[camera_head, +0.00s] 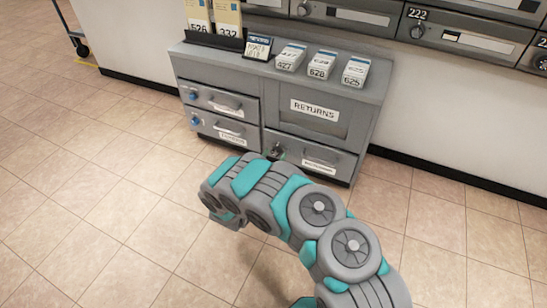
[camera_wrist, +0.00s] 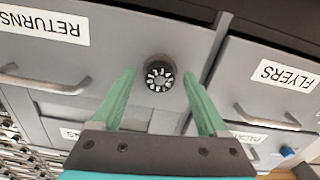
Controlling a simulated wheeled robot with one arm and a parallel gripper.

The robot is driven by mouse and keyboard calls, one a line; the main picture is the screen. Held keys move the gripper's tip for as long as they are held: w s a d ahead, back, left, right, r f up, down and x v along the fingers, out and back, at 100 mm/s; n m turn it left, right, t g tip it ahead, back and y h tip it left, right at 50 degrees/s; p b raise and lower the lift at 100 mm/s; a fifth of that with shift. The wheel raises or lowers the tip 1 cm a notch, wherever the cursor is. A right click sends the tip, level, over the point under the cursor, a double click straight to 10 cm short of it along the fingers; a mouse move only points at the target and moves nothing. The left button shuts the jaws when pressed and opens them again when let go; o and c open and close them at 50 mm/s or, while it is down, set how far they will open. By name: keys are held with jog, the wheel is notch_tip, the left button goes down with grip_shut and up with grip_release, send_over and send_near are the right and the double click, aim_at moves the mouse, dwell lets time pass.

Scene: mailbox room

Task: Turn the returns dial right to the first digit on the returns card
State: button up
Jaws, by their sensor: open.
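The returns dial (camera_wrist: 159,75), a round black knob with pale digits around its face, is on the grey cabinet front in the wrist view. In the head view it shows as a small dark knob (camera_head: 277,152) just beyond my arm. My gripper (camera_wrist: 159,79) is open, its two green fingers pointing at the cabinet on either side of the dial. I cannot tell whether they touch it. The returns card (camera_head: 259,47) stands on the cabinet top in a dark holder; its digits are too small to read surely. My gripper is hidden behind my arm in the head view.
The grey cabinet (camera_head: 374,105) has several drawers with bar handles and a RETURNS panel (camera_head: 315,110). White numbered stacks (camera_head: 291,57) and tall tan envelopes (camera_head: 228,20) stand on top. Wall mailboxes (camera_head: 463,37) are behind. The tiled floor (camera_head: 90,190) at left is clear.

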jog(key=shift+c, duration=0.3)
grip_shut()
jog(key=shift+r+p, duration=0.1)
jog(key=shift+p, duration=0.25)
